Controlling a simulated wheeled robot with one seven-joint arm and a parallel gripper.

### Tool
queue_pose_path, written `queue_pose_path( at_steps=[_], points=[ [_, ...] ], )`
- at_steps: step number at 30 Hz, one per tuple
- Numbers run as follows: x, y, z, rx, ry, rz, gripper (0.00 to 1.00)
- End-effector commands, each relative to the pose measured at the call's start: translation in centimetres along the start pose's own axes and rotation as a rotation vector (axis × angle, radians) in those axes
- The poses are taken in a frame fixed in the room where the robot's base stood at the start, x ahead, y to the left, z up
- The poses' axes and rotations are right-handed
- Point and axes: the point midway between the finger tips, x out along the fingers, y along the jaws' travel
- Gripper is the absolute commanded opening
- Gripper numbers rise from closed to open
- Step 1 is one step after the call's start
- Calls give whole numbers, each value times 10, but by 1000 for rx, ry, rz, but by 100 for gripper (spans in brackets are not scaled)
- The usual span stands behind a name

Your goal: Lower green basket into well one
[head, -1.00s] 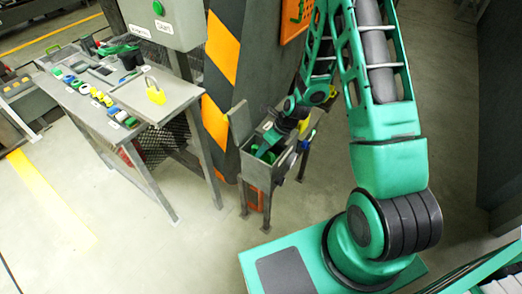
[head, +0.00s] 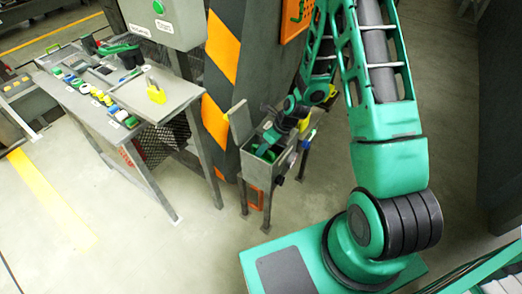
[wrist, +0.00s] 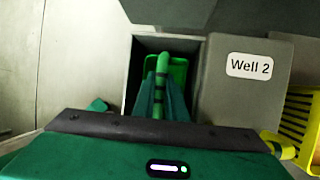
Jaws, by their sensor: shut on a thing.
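The green basket (wrist: 178,72) sits inside the open square well (wrist: 133,75) at the left in the wrist view. Its green handle with dark bands (wrist: 162,68) stands upright between my fingers. My gripper (wrist: 160,98) is shut on this handle, with its fingers reaching into the well mouth. In the head view, the green basket (head: 267,153) shows partly inside the grey well box (head: 258,172), with my gripper (head: 275,138) over it. The basket's bottom and its contact with the well floor are hidden.
A raised lid (head: 240,122) stands at the box's left. The closed cover labelled Well 2 (wrist: 248,66) adjoins the open well. A yellow basket (wrist: 300,125) hangs at the right side. A table (head: 130,100) with small coloured items stands left.

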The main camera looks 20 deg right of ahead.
Motion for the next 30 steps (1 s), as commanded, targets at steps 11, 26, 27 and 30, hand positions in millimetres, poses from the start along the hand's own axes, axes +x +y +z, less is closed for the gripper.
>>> queue_pose_path(
  at_steps=[11,26,27,30],
  points=[
    [8,-2,-3,0,1,1,0],
    [20,-4,-8,6,16,9,0],
    [21,-4,-8,6,17,10,0],
    [22,-5,-7,8,19,11,14]
  ],
)
